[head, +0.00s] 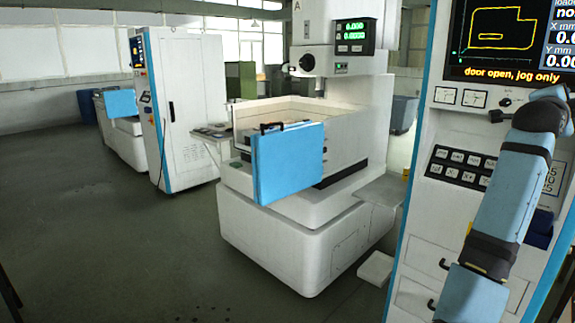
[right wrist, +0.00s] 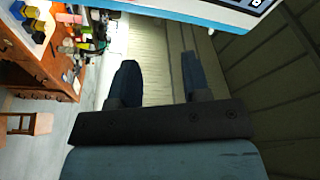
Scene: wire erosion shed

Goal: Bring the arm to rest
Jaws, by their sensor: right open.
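My right arm (head: 510,205), blue with dark joints, rises along the right side of the head view in front of a white and blue control cabinet (head: 420,190). Its gripper cannot be made out in the head view. In the right wrist view my right gripper (right wrist: 157,82) is open, with its two dark fingers well apart and nothing between them. The fingers point toward a pale, ribbed surface (right wrist: 155,50). My left gripper is in neither view.
The cabinet's screen (head: 510,40) reads "door open, jog only". A white machine (head: 290,245) with a blue door panel (head: 288,165) stands mid-view. Grey floor (head: 120,250) lies clear to its left. A wooden bench (right wrist: 50,85) with coloured items and a stool (right wrist: 25,125) show in the wrist view.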

